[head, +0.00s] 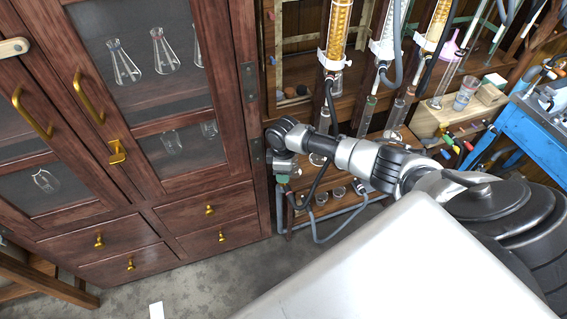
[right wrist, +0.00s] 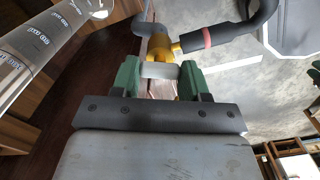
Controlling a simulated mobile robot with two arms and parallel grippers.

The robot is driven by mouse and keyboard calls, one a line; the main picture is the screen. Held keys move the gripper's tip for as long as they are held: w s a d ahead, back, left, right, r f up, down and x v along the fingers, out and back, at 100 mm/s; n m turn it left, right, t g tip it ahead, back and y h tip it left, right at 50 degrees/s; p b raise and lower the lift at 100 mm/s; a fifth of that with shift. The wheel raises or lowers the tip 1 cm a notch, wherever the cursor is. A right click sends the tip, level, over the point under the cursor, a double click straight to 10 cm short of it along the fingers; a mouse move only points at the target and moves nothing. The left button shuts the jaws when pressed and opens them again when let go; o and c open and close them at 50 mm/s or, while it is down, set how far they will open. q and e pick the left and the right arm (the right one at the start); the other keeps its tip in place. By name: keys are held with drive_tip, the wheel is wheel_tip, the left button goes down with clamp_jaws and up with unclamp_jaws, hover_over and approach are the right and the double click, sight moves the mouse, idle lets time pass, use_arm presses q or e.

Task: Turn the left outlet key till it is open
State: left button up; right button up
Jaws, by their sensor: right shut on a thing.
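My right gripper (head: 284,174) reaches down beside the cabinet's right edge, at the left end of the glass rig. In the right wrist view its two green fingers (right wrist: 160,78) are closed on a pale grey key (right wrist: 160,70). The key sits at a brass valve body (right wrist: 159,53), from which a black hose with a red band (right wrist: 208,39) runs right. In the head view my arm and gripper hide the key. I cannot tell from its angle how far it is turned. My left gripper is not in view.
A wooden cabinet (head: 152,192) with glass doors stands close left of the gripper. Condensers (head: 338,35) and hoses hang behind my arm. A clear graduated glass tube (right wrist: 38,42) passes at upper left in the wrist view. A blue bench (head: 541,135) is at right.

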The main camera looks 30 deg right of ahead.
drive_tip(key=n, duration=0.5)
drive_tip(key=shift+n, duration=0.3)
idle(0.4)
drive_tip(key=o, duration=0.9)
drive_tip(key=shift+r, duration=0.1)
wheel_tip(320, 180, up, 11)
drive_tip(key=shift+f+p, duration=0.15)
drive_tip(key=shift+p, duration=0.7)
